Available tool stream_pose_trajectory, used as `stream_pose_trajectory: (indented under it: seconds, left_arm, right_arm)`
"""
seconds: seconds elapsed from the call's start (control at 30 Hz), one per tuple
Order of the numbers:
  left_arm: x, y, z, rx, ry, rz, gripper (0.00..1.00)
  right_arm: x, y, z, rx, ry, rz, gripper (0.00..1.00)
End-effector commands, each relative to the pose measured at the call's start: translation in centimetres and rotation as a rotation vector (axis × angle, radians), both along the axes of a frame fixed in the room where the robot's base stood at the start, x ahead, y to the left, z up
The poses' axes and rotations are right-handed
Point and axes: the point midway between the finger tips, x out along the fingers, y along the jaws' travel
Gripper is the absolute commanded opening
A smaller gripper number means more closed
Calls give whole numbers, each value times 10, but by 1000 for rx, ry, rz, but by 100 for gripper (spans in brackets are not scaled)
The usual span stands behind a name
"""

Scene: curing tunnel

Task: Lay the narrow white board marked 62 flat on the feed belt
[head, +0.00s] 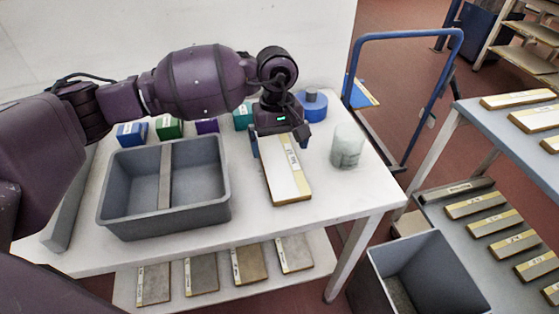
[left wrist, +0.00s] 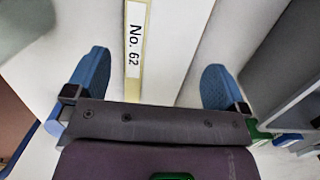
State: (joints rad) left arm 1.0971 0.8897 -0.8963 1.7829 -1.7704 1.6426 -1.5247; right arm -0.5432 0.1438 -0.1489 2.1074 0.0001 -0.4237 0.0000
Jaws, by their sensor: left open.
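The narrow white board marked 62 (head: 289,184) lies flat on the white table, with a yellow-edged label strip along it. In the left wrist view the board (left wrist: 178,40) shows its "No. 62" label between my blue fingers. My left gripper (head: 281,142) is over the board's far end, and its fingers (left wrist: 154,88) are open, one on each side of the board, with gaps to both edges. The board's far end is hidden by the gripper. My right gripper is not in view. I cannot make out a feed belt.
A grey divided bin (head: 110,212) stands left of the board. A translucent cup (head: 347,147) stands right of it, and a blue round object (head: 314,106) behind. Small coloured boxes (head: 168,128) line the back. Boards lie on the lower shelf (head: 250,263) and right-hand racks (head: 480,205).

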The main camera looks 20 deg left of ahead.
Motion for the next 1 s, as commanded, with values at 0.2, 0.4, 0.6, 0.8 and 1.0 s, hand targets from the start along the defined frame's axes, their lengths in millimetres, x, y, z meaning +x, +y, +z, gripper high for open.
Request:
stream_pose_trajectory:
  seconds: [0.2, 0.4, 0.6, 0.8, 1.0]
  left_arm:
    - [-4, -1, -32, 0, 5, 1, 100]
    - [-4, -2, -35, -1, 1, 0, 100]
    - [-4, -1, -35, -1, 1, 0, 82]
    - [-4, -1, -35, 0, 0, 0, 54]
    - [-4, -1, -34, 0, 0, 0, 54]
  right_arm:
    - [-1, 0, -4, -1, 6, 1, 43]
    - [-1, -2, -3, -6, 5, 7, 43]
    - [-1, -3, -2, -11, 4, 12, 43]
    - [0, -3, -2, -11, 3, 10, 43]
    - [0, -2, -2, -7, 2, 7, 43]
